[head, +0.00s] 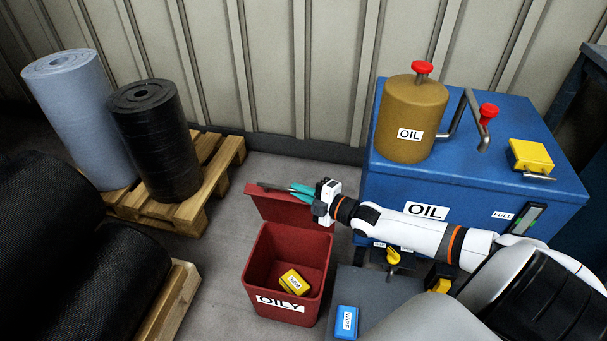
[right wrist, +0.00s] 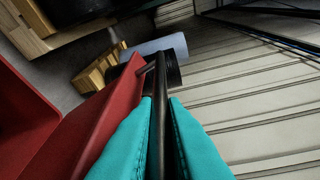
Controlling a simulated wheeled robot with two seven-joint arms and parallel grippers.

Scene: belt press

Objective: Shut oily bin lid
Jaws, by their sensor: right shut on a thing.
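The red oily bin (head: 262,267) stands on the floor, with a white "OILY" label on its front. Its red lid (head: 290,214) is open, standing up at the back of the bin. My right gripper (head: 298,190), with teal fingers, is at the lid's top edge. It is shut on a dark bar (right wrist: 160,130) that seems to be the lid's handle. In the right wrist view the lid (right wrist: 103,108) is just left of the fingers. A yellow labelled item (head: 294,282) lies inside the bin. My left gripper is not in view.
A blue oil tank (head: 380,190) with a brass can (head: 410,120) stands right of the bin. A blue box (head: 347,322) lies on a grey surface (head: 380,292) at the front. Pallets with rolls (head: 155,140) stand left.

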